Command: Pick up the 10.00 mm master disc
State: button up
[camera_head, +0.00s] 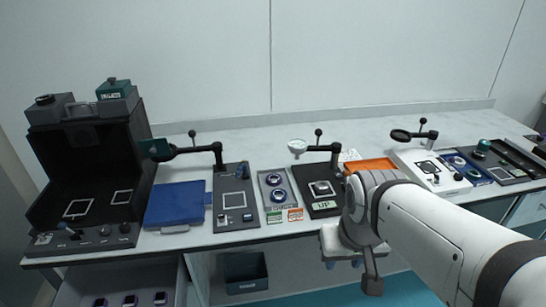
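No disc can be read as the 10.00 mm master disc, because the lettering is too small. Two dark-rimmed round pieces, an upper one (273,181) and a lower one (278,196), sit in a grey tray (263,203) near the table's middle. A green label (274,217) and an orange label (295,214) lie at its front. A black plate (312,208) marked "UP", just right of the tray, carries a square-framed piece (321,188). My gripper (347,263) hangs at the table's front edge, right of these and apart from them.
A large black open-fronted box (88,150) stands at left, beside a blue pad (175,204). Posts with side arms (218,155) rise behind the plates. An open drawer (120,285) holds several small pieces. An orange tray (370,165) and more fixtures (440,175) stand at right.

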aim_at(321, 187)
jog(key=u, duration=0.15)
jog(key=i, duration=1)
jog(key=u, duration=0.05)
